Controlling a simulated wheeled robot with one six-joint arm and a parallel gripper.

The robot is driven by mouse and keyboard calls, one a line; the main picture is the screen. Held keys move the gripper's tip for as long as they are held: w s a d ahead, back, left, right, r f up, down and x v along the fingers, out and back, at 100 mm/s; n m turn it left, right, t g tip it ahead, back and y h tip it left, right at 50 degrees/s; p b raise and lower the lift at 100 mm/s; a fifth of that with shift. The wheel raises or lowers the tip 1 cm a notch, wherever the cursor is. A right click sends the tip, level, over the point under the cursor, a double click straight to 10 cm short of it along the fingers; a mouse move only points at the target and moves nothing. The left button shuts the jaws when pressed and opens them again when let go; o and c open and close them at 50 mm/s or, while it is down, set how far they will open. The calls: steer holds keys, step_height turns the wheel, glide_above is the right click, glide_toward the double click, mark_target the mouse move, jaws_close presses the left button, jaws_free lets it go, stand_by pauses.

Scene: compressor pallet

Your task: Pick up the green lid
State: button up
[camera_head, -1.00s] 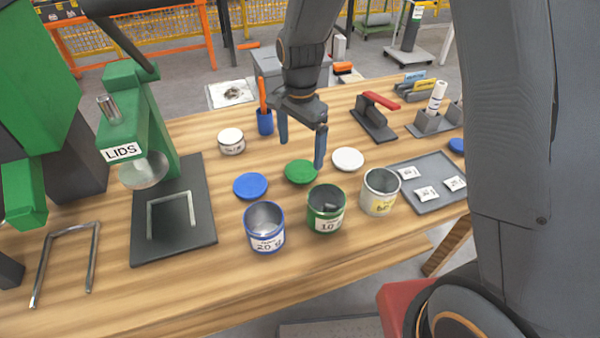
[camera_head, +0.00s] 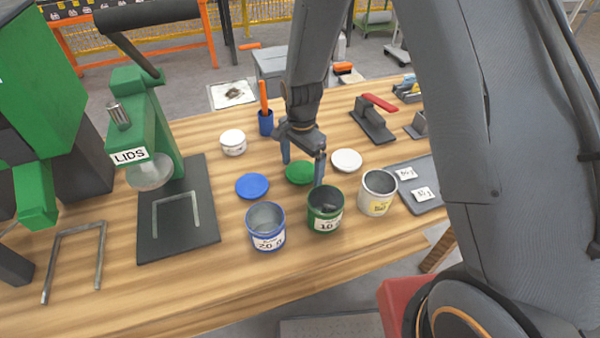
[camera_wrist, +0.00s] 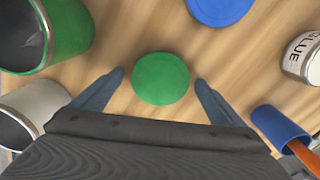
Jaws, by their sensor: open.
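The green lid (camera_head: 299,172) lies flat on the wooden bench between the blue lid (camera_head: 252,186) and the white lid (camera_head: 346,160), behind the green can (camera_head: 325,209). My gripper (camera_head: 303,170) is open and low above the lid, with one finger on either side of it in the head view. In the wrist view the green lid (camera_wrist: 161,79) sits between the fingertips of my gripper (camera_wrist: 160,80), with bare wood showing between each finger and the lid. Nothing is held.
A blue can (camera_head: 265,227) and a white can (camera_head: 378,192) flank the green can. A glue tub (camera_head: 233,143) and blue cup (camera_head: 265,123) stand behind. The green LIDS press (camera_head: 145,130) is at left, a grey tray (camera_head: 425,190) at right.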

steer(key=c, duration=1.1)
steer(key=shift+r, duration=0.15)
